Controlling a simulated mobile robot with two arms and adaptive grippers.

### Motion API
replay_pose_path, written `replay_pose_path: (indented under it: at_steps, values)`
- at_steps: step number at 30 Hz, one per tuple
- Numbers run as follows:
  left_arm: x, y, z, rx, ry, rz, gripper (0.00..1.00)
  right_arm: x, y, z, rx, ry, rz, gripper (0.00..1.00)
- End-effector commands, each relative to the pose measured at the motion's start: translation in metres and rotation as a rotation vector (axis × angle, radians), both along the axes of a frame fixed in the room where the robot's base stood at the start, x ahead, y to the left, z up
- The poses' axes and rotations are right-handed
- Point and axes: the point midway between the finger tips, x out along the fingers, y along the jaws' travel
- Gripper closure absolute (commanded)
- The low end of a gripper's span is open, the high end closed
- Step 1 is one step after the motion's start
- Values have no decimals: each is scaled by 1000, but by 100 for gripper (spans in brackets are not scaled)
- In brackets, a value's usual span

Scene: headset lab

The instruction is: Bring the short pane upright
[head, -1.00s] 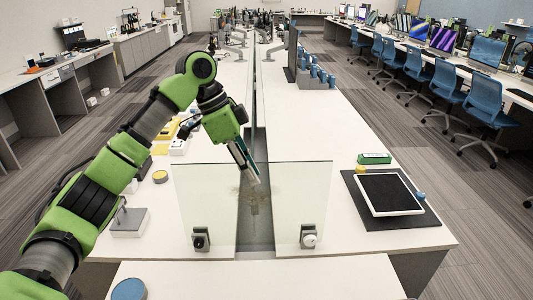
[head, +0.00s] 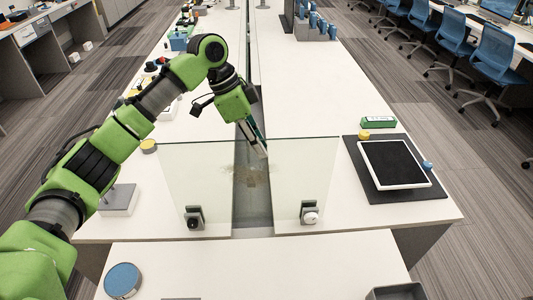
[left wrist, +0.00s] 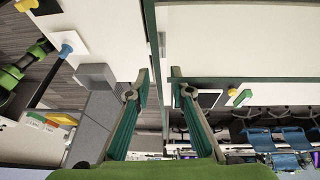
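Two clear glass panes stand side by side across the near end of the table in the head view, the left pane (head: 180,175) and the right pane (head: 318,175). Each has a small dark clamp at its lower edge, the left clamp (head: 194,217) and the right clamp (head: 309,212). I cannot tell which pane is the short one. My left gripper (head: 262,152) points down near the gap between the panes. In the left wrist view its fingers (left wrist: 159,90) are apart, with nothing clearly held between them. My right gripper is not in view.
A tablet (head: 393,164) lies on a dark mat (head: 362,188) at the right, beside a green box (head: 378,122). A grey block (head: 119,200) and a blue disc (head: 123,280) are at the left. A dark channel (head: 252,210) runs between the table halves. The right tabletop's middle is clear.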

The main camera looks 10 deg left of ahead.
Motion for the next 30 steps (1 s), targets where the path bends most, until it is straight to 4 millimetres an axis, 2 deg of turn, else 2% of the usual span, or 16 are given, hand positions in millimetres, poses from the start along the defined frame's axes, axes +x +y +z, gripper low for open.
replay_pose_path:
  at_steps: [3, 9, 20, 23, 30]
  values:
    - [0, -8, -19, 1, 3, 0, 79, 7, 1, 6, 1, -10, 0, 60]
    - [2, -17, -39, 0, 1, 0, 79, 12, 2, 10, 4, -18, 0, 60]
    - [2, -19, -45, 0, -1, -1, 79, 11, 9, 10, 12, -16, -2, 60]
    - [2, -19, -45, 0, -1, -1, 100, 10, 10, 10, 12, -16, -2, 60]
    - [1, -19, -43, 0, 0, -1, 100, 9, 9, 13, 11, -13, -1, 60]
